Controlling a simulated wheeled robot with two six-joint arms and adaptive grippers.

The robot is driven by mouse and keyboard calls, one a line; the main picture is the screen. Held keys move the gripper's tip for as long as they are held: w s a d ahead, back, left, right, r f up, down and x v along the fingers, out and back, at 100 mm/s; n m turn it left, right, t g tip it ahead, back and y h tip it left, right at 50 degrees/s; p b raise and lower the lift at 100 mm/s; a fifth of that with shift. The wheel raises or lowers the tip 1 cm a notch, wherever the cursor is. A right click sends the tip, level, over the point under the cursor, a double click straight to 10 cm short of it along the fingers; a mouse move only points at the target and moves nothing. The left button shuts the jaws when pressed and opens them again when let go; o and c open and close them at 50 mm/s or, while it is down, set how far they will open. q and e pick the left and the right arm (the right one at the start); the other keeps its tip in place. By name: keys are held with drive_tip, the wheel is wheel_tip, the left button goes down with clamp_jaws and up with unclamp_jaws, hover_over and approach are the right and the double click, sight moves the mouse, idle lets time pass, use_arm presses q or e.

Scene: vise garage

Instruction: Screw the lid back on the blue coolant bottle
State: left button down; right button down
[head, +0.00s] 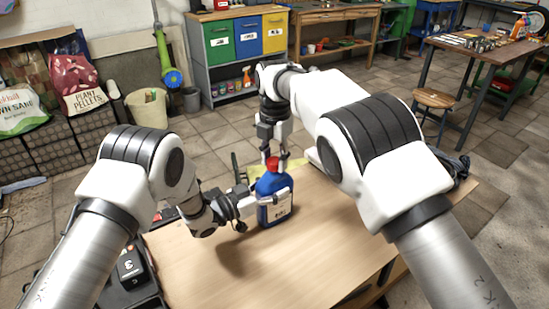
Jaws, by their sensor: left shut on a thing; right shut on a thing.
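The blue coolant bottle (274,204) stands upright on the wooden tabletop (330,240), with a pale label on its side. The red lid (273,163) is at the top of the bottle, at its neck. I cannot tell whether it is threaded on. My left gripper (265,199) is shut around the bottle's body from the left. My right gripper (274,154) reaches down from above and is shut on the red lid. Its fingers hide part of the lid.
Dark items, including a black case (130,268), lie at the table's left edge. A yellow-green thing (258,172) lies behind the bottle. Dark coiled material (458,168) is at the far right corner. The tabletop in front and to the right of the bottle is clear.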

drive_tip(key=m, duration=1.3)
drive_tip(key=shift+f, duration=0.1)
drive_tip(key=m, duration=1.2)
drive_tip(key=shift+m, duration=0.3)
drive_tip(key=m, duration=1.8)
drive_tip(key=shift+m, duration=0.4)
drive_tip(key=m, duration=0.5)
drive_tip(key=shift+f, duration=0.1)
drive_tip(key=c, duration=0.7)
unclamp_jaws()
